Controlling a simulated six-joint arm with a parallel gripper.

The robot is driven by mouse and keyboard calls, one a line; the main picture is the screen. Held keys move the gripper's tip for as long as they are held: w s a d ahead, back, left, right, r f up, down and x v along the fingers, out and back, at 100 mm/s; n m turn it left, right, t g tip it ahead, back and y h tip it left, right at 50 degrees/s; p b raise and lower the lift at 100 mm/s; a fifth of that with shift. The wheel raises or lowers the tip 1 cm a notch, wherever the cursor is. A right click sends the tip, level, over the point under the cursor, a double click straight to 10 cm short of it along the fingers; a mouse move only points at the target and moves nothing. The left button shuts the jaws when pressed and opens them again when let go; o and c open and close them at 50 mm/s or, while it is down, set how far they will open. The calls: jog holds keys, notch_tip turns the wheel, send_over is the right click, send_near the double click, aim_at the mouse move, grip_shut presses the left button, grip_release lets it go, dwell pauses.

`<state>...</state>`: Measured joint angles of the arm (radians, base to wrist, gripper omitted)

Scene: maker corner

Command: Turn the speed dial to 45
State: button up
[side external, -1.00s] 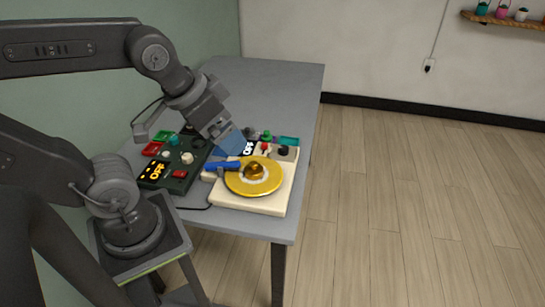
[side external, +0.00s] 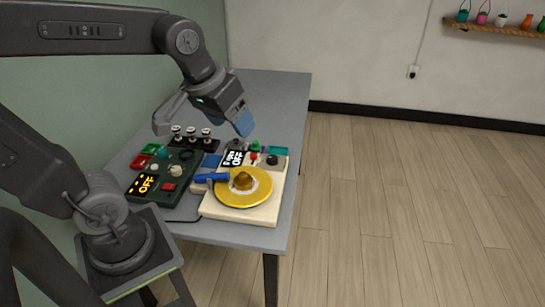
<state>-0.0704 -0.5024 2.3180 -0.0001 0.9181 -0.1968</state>
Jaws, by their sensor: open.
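A cream panel (side external: 243,213) lies near the table's front right. I cannot tell which knob is the speed dial. My gripper (side external: 243,124), with blue fingertips, is open and empty above the back of the panels, touching nothing.
A black block with several silver-topped posts (side external: 191,138) stands behind the green panel. Red and green buttons and a teal piece (side external: 277,150) are at the cream panel's back. The far half of the grey table (side external: 275,95) is clear.

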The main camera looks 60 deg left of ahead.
jog(key=w+a+f+n+g, duration=0.2)
jog(key=w+a+n, duration=0.3)
jog(key=w, duration=0.5)
jog(key=n+g, duration=0.3)
jog(key=n, duration=0.7)
send_over(272, 157)
notch_tip(272, 157, down, 17)
notch_tip(272, 157, down, 13)
jog(key=shift+d+r, duration=0.1)
jog(key=c, duration=0.9)
